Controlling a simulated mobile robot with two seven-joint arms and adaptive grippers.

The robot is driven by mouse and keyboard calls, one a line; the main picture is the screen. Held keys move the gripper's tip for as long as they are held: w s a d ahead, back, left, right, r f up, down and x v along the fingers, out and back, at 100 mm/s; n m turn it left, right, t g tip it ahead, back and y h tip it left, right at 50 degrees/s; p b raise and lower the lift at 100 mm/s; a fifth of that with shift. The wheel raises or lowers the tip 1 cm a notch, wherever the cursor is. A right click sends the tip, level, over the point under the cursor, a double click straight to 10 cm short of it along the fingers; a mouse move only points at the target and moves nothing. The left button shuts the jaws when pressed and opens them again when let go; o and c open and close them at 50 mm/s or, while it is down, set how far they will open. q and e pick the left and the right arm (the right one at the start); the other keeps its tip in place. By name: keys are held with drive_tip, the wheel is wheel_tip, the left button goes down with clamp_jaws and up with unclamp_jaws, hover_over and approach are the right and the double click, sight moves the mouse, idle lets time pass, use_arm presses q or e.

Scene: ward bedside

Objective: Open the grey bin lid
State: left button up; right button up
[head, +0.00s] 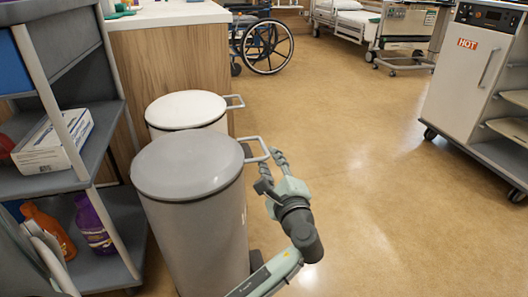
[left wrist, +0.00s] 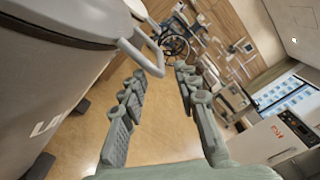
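The grey bin (head: 195,225) stands upright at the left in the head view, its round grey lid (head: 187,163) shut. A pale loop handle (head: 262,146) sticks out from the lid's right side. My left gripper (head: 271,162) is beside the bin, close to this handle. In the left wrist view the gripper (left wrist: 160,76) is open, its two fingers apart. The handle (left wrist: 150,58) shows near the left fingertip, with its end toward the gap; I cannot tell whether they touch. The bin (left wrist: 50,75) fills the left side there. My right gripper is not in view.
A white-lidded bin (head: 186,108) with its own handle stands just behind the grey one. A shelf cart (head: 110,205) with bottles and a box is close on the left. A white cabinet marked HOT (head: 465,70) stands at the right. The floor (head: 370,180) between is clear.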

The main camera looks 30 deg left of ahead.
sight(260, 140)
use_arm(q)
drive_tip(key=b+x, duration=0.1)
drive_tip(key=x, duration=0.5)
drive_tip(key=shift+w+a, duration=0.3)
clamp_jaws()
